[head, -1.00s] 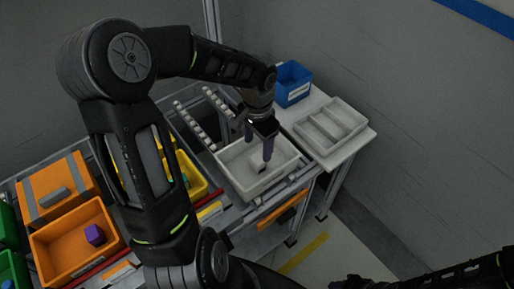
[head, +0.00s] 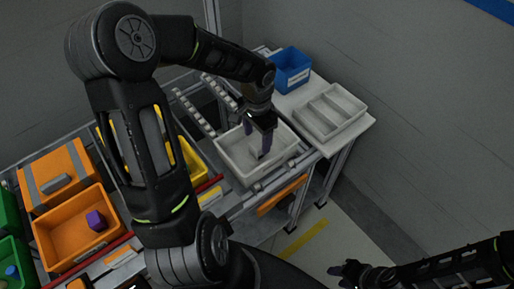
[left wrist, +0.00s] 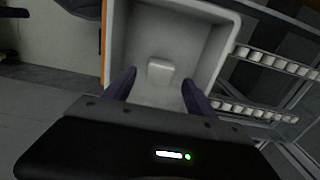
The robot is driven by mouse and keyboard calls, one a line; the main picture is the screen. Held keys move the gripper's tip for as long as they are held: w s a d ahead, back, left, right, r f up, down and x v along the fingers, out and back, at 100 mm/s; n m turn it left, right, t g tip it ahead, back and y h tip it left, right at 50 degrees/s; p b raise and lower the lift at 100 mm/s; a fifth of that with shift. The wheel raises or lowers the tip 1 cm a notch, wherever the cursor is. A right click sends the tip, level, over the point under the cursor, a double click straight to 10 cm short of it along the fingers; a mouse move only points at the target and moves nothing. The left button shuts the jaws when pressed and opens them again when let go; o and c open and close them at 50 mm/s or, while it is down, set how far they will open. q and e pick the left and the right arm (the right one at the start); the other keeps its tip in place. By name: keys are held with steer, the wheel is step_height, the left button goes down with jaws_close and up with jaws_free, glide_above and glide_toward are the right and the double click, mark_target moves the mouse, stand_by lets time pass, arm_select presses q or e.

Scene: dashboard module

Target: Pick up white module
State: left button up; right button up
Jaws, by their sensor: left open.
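The white module (left wrist: 160,70) is a small pale block on the floor of a white bin (left wrist: 205,17). In the head view the white bin (head: 232,166) stands right of centre, and the module is mostly hidden behind my fingers. My left gripper (head: 262,149) points down into the bin, open. In the left wrist view its two dark fingertips (left wrist: 158,82) lie either side of the module, with gaps on both sides. My right gripper (head: 347,272) hangs low at the right, far from the bin, its jaws too dark to read.
A white divided tray (head: 329,110) and a blue bin (head: 291,70) stand on the table beyond the white bin. Roller rails (head: 193,113) lie to its left. An orange bin (head: 70,240) holding a purple block (head: 96,221) and a yellow bin (head: 190,160) stand further left.

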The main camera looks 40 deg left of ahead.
mark_target(257, 144)
arm_select(q)
step_height(257, 144, down, 5)
steer(key=shift+r, duration=0.1)
steer(key=shift+c, duration=0.2)
stand_by(0.4)
jaws_close()
stand_by(0.6)
steer(key=shift+r, duration=0.15)
step_height(257, 144, up, 10)
steer(key=shift+f, duration=0.1)
stand_by(0.8)
